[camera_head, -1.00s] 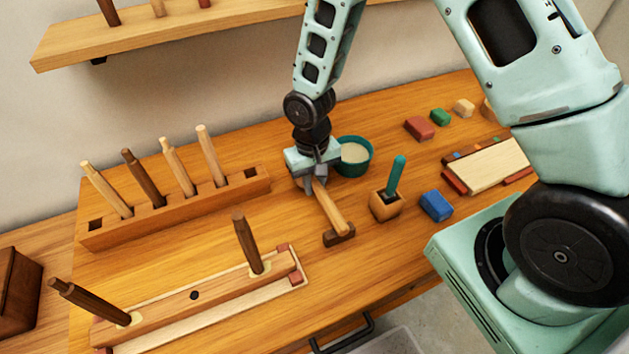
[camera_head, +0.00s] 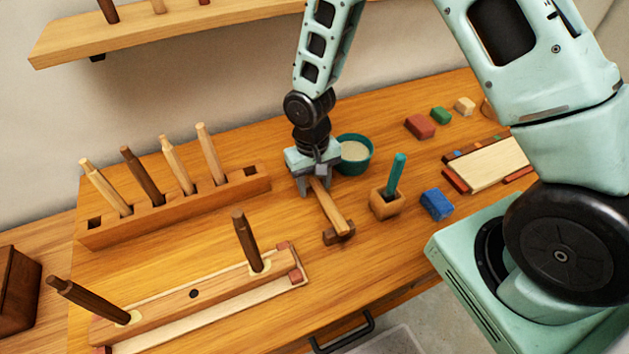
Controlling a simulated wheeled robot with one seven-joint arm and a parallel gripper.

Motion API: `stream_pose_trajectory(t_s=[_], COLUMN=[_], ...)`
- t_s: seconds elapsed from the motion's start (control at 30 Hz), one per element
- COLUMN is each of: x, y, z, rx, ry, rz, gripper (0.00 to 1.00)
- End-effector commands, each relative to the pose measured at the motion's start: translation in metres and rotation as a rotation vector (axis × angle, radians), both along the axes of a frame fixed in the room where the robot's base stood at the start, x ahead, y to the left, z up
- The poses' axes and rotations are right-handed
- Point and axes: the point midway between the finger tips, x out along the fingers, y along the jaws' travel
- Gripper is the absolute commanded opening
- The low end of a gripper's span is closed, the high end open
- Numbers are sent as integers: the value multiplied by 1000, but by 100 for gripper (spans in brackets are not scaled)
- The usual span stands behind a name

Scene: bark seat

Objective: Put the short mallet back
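The short mallet (camera_head: 331,208) has a light wooden handle and a dark brown block head (camera_head: 339,233). It is at the middle of the bench, with its head toward the front edge. My gripper (camera_head: 314,188) points down at the far end of the handle, with its fingers around or beside that end. I cannot tell whether they are closed on it, or whether the head rests on the wood. A long wooden rack (camera_head: 180,212) on the left holds several upright handles. A square empty hole shows at each end of it.
A teal bowl (camera_head: 354,155) stands close behind my gripper. A wooden block with a teal handle (camera_head: 387,203) and a blue block (camera_head: 437,204) are to the right. A front wooden bar (camera_head: 170,304) holds two dark pegs. Bench between rack and mallet is clear.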

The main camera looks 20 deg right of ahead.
Motion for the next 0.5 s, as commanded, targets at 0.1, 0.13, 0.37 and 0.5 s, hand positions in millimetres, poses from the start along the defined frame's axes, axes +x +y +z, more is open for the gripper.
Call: stream_pose_trajectory(t_s=[0.1, 0.13, 0.37, 0.5], x=[0, 0, 4, 7], y=[0, 0, 0, 0], z=[0, 0, 22, 51], rx=[0, 0, 1, 1], ry=[1, 1, -4, -6], rz=[0, 0, -1, -2], gripper=[46, 46, 46, 46])
